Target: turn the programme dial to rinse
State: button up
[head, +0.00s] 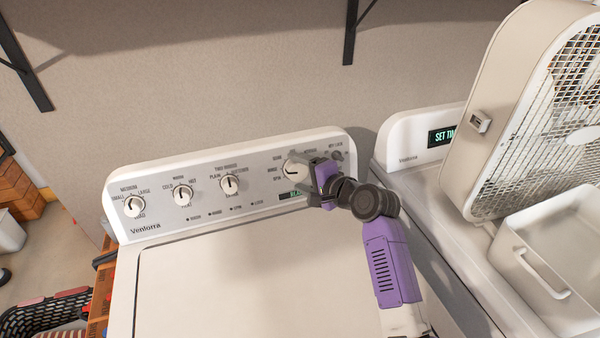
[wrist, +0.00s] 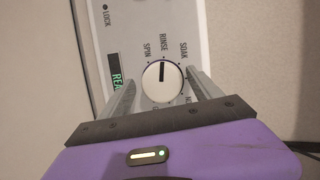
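The programme dial (head: 293,169) is a round white knob at the right end of the washer's control panel, partly behind my gripper in the head view. In the wrist view the dial (wrist: 155,88) sits between the two fingers, with a small gap visible on each side. Its black pointer line points up at the word RINSE, between SPIN on the left and SOAK on the right. My gripper (wrist: 160,79) is open and faces the panel; in the head view the gripper (head: 311,172) is right at the dial. Contact with the knob cannot be seen.
Three other white dials (head: 183,195) line the panel to the left. A small green display (head: 289,195) sits below the programme dial. A second machine (head: 420,165) stands at the right, bearing a box fan (head: 520,90) and a white bin (head: 560,255). The washer lid (head: 230,270) is clear.

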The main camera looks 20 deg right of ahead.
jog(key=v, duration=0.7)
jog(key=shift+s+d+b, duration=0.2)
jog(key=shift+s+b, duration=0.1)
jog(key=shift+b, duration=0.15)
jog(key=shift+r, duration=0.15)
